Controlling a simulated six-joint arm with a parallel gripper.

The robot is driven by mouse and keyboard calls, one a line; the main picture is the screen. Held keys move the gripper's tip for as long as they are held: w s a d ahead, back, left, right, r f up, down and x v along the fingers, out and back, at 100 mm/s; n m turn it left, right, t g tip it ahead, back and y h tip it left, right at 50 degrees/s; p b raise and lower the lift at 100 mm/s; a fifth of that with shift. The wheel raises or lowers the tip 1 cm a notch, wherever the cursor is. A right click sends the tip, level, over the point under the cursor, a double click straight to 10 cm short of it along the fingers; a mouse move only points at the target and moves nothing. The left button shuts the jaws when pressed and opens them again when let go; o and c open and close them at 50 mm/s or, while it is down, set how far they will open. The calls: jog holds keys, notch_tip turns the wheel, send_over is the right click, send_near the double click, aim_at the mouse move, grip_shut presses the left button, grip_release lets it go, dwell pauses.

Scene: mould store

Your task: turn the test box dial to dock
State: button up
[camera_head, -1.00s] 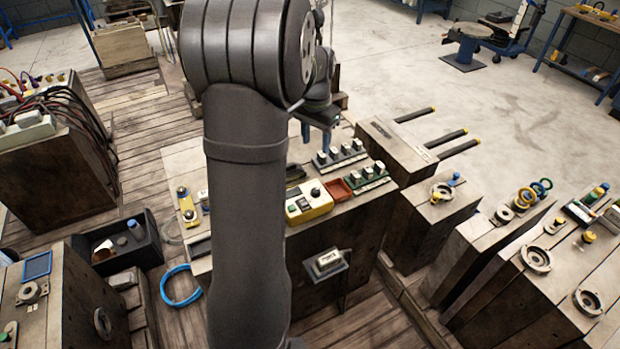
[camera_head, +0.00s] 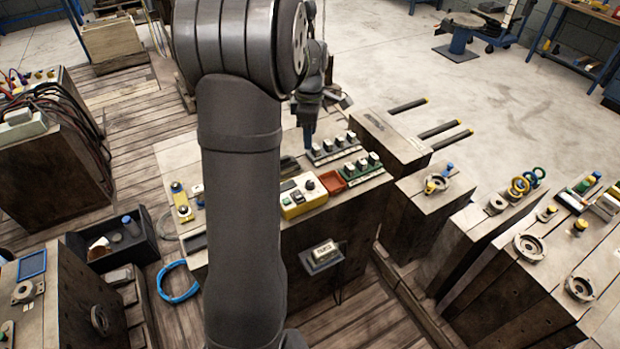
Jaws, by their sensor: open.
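The test box (camera_head: 296,205) is a yellow case with a pale top, on the middle wooden block. Its dial (camera_head: 310,184) is a small dark knob on the right of the top; its pointer and any markings are too small to read. My gripper (camera_head: 308,136) is open, above the back of the same block, behind the test box and apart from the dial. My own arm hides part of the block to the left of the box.
A red tray (camera_head: 332,180) sits right of the box, with rows of pale-topped switches (camera_head: 361,168) beside and behind it. A small labelled box (camera_head: 323,250) is on a shelf at the block's front. Other blocks with rings stand to the right.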

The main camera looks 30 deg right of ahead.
jog(key=n, duration=0.8)
send_near(310, 182)
notch_tip(310, 182, down, 8)
jog(key=shift+f, duration=0.1)
jog(key=c, duration=1)
